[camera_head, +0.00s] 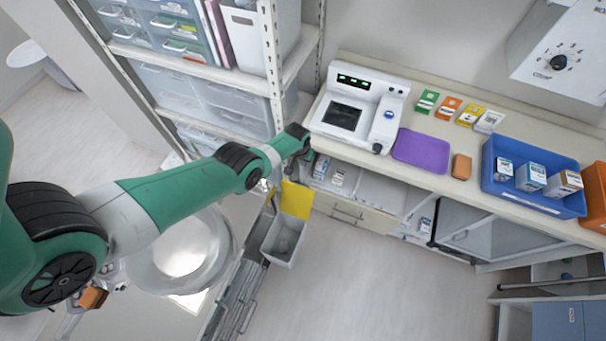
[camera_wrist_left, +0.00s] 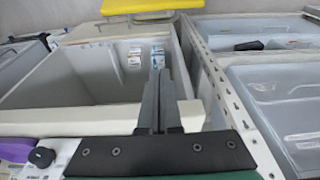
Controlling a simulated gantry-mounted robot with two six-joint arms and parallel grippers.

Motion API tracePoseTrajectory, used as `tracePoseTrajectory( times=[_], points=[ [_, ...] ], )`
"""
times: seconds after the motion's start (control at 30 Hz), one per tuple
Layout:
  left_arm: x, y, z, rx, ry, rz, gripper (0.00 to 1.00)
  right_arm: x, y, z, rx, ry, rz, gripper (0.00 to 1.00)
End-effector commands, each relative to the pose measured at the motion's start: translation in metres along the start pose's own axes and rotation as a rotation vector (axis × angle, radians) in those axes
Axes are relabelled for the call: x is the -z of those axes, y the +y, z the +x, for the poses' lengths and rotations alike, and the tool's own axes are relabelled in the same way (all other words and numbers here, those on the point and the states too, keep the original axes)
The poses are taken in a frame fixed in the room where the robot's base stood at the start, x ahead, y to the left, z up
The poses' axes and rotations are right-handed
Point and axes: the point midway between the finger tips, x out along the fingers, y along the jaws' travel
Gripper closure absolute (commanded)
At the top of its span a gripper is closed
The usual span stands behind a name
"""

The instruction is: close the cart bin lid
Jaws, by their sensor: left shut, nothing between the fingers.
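The cart bin (camera_head: 284,241) is a pale open-topped box at the side of the cart, in the middle of the head view. Its yellow lid (camera_head: 297,199) stands raised at the bin's far edge, so the bin's inside shows. A yellow panel that looks like the lid also shows at the top of the left wrist view (camera_wrist_left: 137,6). My left gripper (camera_head: 270,192) is beside the lid's left edge, partly hidden by my wrist. In the left wrist view its fingers (camera_wrist_left: 160,100) are together and empty. I cannot tell whether they touch the lid.
A counter (camera_head: 424,180) with a white analyzer (camera_head: 358,105), a purple tray (camera_head: 421,150) and a blue bin (camera_head: 530,203) runs along the back right. A storage rack (camera_head: 200,62) stands close behind my left arm. The floor (camera_head: 350,290) right of the bin is clear.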

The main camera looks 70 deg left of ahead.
Motion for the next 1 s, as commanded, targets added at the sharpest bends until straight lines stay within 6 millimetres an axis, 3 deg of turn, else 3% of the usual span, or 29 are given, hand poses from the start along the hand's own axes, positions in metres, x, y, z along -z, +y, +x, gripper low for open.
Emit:
tracePoseTrajectory(
  times=[0.27,0.73,0.8,1.0],
  points=[
    [-0.002,0.0,0.032,0.0,0.0,0.001,1.0,-0.026,0.0,-0.028,0.0,-0.001,0.0,0.0],
    [-0.002,0.0,0.111,0.0,0.0,0.001,1.0,-0.094,-0.001,-0.101,0.0,-0.001,0.0,0.0],
    [-0.008,0.0,0.086,0.0,-0.003,0.002,1.0,-0.069,0.0,-0.073,0.0,-0.005,0.0,0.0],
    [-0.032,0.001,0.082,0.0,-0.002,0.002,1.0,-0.049,0.0,-0.053,0.0,0.001,0.0,0.0]
  ],
)
